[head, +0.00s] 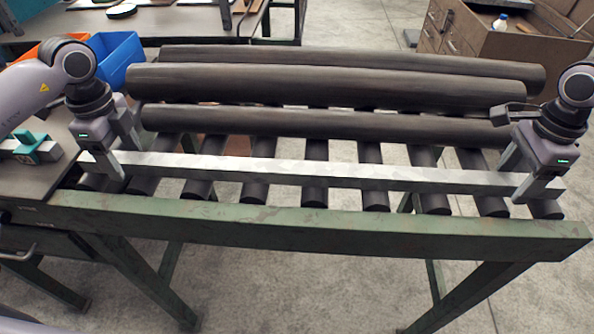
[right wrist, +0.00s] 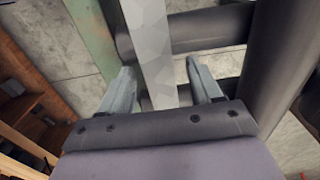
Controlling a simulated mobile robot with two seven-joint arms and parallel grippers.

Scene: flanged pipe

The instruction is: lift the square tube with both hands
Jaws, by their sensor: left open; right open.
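The square tube (head: 320,172) is a long pale grey metal bar lying across the dark rollers, near the front rail. My left gripper (head: 112,168) is at the tube's left end, open, with its fingers reaching down around it. My right gripper (head: 520,185) is at the tube's right end, also open. In the right wrist view the tube (right wrist: 150,50) runs between the two spread fingers of my right gripper (right wrist: 165,85), with a gap on the right side. Whether the left fingers touch the tube cannot be told.
Several dark round pipes (head: 330,86) lie behind the tube on the roller stand. The stand has a green front rail (head: 320,225). A blue bin (head: 119,55) and a teal clamp (head: 38,146) are at the left. A wooden cabinet (head: 490,50) stands at the back right.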

